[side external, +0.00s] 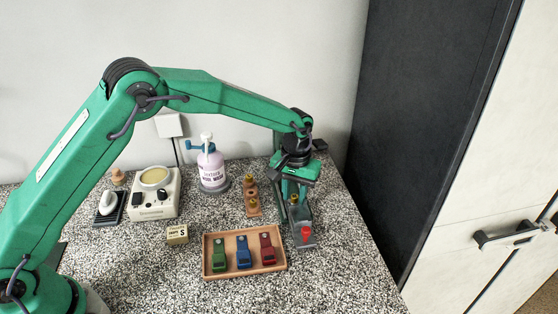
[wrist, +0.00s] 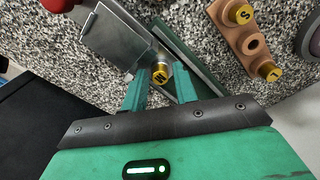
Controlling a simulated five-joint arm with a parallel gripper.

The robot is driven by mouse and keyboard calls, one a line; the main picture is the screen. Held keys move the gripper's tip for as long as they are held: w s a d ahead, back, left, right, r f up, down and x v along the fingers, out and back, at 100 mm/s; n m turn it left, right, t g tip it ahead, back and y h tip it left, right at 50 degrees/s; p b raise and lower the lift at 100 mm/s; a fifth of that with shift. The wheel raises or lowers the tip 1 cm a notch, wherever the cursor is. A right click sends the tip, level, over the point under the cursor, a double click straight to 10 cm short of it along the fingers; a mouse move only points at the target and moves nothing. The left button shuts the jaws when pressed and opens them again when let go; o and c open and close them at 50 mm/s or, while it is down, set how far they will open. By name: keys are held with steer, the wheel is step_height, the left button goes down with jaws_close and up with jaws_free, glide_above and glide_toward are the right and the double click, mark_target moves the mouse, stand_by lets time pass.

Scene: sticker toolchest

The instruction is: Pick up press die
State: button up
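A gold-topped press die marked M (wrist: 161,74) stands in the grey metal press (wrist: 112,40), with its silver lower part partly showing. My gripper (wrist: 160,84) is open, with one green finger on each side of the die. A narrow gap seems to show between the fingers and the die, but I cannot tell whether either touches it. In the side external view, my gripper (side external: 293,195) points down over the back end of the press (side external: 301,226), which has a red part (side external: 306,233) at its front.
A wooden rack (wrist: 240,37) beside the press holds gold-topped dies marked S (wrist: 241,14) and L (wrist: 266,71), with an empty hole between. A wooden tray (side external: 207,262) holds three coloured punches. A pump bottle (side external: 211,169) and white device (side external: 154,195) stand left.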

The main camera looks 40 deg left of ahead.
mark_target(295, 197)
jaws_close()
steer(key=shift+r, duration=0.1)
steer(key=shift+r, duration=0.5)
step_height(295, 197, up, 3)
steer(key=shift+d+r, duration=0.1)
steer(key=s+d+r, duration=0.6)
steer(key=s+d, duration=0.1)
steer(key=s, duration=0.1)
steer(key=shift+s+d+r, duration=0.2)
steer(key=shift+s+r, duration=0.1)
steer(key=shift+s, duration=0.1)
steer(key=shift+r, duration=1.5)
stand_by(0.4)
